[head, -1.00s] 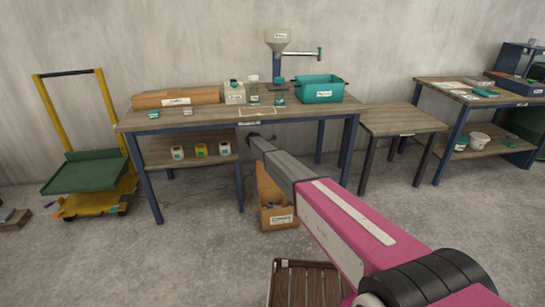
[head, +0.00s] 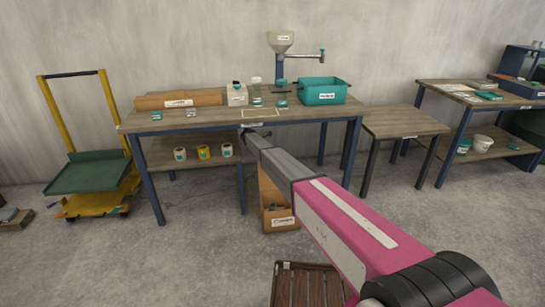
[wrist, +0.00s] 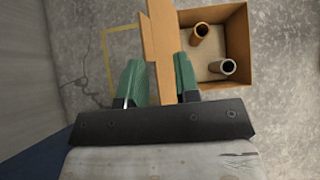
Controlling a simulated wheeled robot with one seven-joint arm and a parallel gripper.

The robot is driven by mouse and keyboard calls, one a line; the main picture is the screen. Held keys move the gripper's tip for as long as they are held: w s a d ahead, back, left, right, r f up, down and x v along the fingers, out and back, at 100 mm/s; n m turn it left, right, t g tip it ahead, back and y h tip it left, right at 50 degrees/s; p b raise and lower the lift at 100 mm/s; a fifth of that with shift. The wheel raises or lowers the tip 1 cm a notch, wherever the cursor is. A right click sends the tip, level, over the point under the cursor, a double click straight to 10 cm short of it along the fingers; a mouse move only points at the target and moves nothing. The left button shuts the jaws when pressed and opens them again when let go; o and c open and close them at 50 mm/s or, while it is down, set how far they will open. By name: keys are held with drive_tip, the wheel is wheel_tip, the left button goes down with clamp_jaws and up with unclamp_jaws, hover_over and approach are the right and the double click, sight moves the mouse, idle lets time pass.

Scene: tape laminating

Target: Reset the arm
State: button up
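My arm (head: 350,230), pink and grey, reaches out from the lower right in the head view. Its far end with my gripper (head: 256,134) is by the front edge of the long workbench (head: 190,124). In the wrist view my gripper (wrist: 158,82) shows two green fingers spread apart. No object is held between them. An upright flap of the cardboard box (wrist: 161,50) shows in the gap, apparently beyond the fingers. In the head view the box (head: 279,222) stands on the floor below the bench.
The box holds two tubes, one brown (wrist: 200,32) and one grey (wrist: 224,67). A teal bin (head: 320,94) and a dispenser with a funnel (head: 281,42) stand on the bench. A yellow cart (head: 92,190) is at left. A slatted wooden piece (head: 308,285) lies in front.

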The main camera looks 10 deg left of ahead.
drive_tip(key=shift+v, duration=0.9)
drive_tip(key=s+d+r+m+g+y, duration=0.3)
drive_tip(key=s+d+m, duration=0.6)
drive_tip(key=s+d, duration=1.6)
drive_tip(key=s+d+r+m+y, duration=0.2)
drive_tip(key=s+d+m, duration=0.2)
drive_tip(key=s, duration=0.7)
drive_tip(key=s+d+r+m+y, duration=0.2)
drive_tip(key=s+d+m, duration=0.2)
drive_tip(key=s, duration=0.7)
drive_tip(key=s+d+r+m+y, duration=0.1)
drive_tip(key=s+d+m, duration=0.3)
drive_tip(key=s, duration=0.7)
drive_tip(key=shift+s+d+r+t+y, duration=0.15)
drive_tip(key=shift+s+r+t+y, duration=0.1)
drive_tip(key=shift+r+t+y, duration=0.2)
